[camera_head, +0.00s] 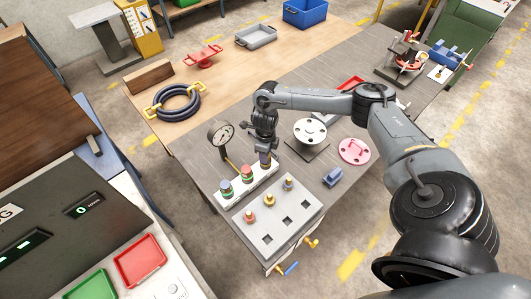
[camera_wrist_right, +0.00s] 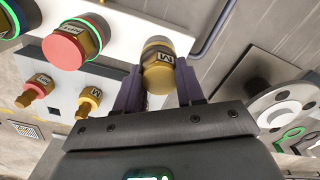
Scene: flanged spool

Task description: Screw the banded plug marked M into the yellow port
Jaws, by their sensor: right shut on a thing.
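The banded plug marked M (camera_wrist_right: 158,76) is a yellow-gold plug with a dark band near its top; its M label faces the wrist camera. My right gripper (camera_head: 265,160) is shut on it at the right end of the white rack; the gripper also shows in the right wrist view (camera_wrist_right: 158,92), one finger on each side of the plug. I cannot tell whether the plug is clear of the rack. The yellow port (camera_head: 269,200) stands on the grey port box, between a red and a bluish port; it also shows in the right wrist view (camera_wrist_right: 89,98). My left gripper is not in view.
The white rack (camera_head: 236,196) holds a green-ringed blue plug (camera_head: 226,188) and a red plug (camera_head: 247,174) beside my gripper. A pressure gauge (camera_head: 221,134) stands close behind.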

